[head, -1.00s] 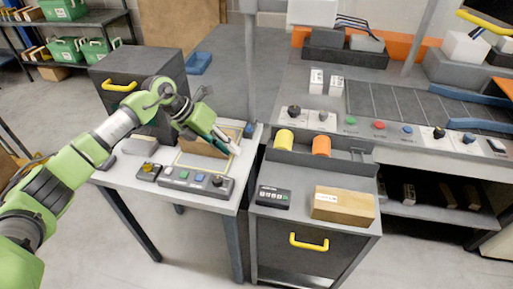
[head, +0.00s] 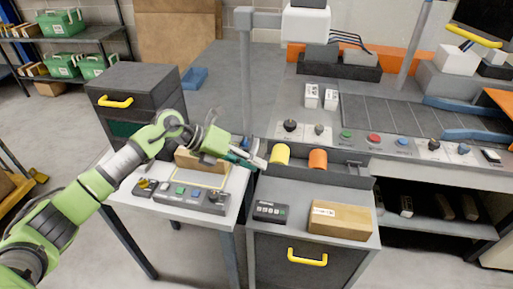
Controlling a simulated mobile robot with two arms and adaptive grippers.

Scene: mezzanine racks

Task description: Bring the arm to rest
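My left arm (head: 85,200) comes in from the lower left and reaches over a small white table (head: 220,222). My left gripper (head: 257,158) points right, above the right edge of this table, close to the yellow roll (head: 280,154). Its fingers are small and seen from the side, so I cannot tell whether they are open or shut. A brown block (head: 200,163) stands on the table under the wrist, behind a yellow outlined area (head: 203,182). It is partly hidden by the arm. My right gripper is not in view.
A button panel (head: 190,197) lies at the table's front. To the right, a cabinet (head: 300,262) carries a keypad (head: 270,211) and a cardboard box (head: 340,220). An orange roll (head: 318,159) is beside the yellow one. A dark drawer unit (head: 130,88) stands behind the table.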

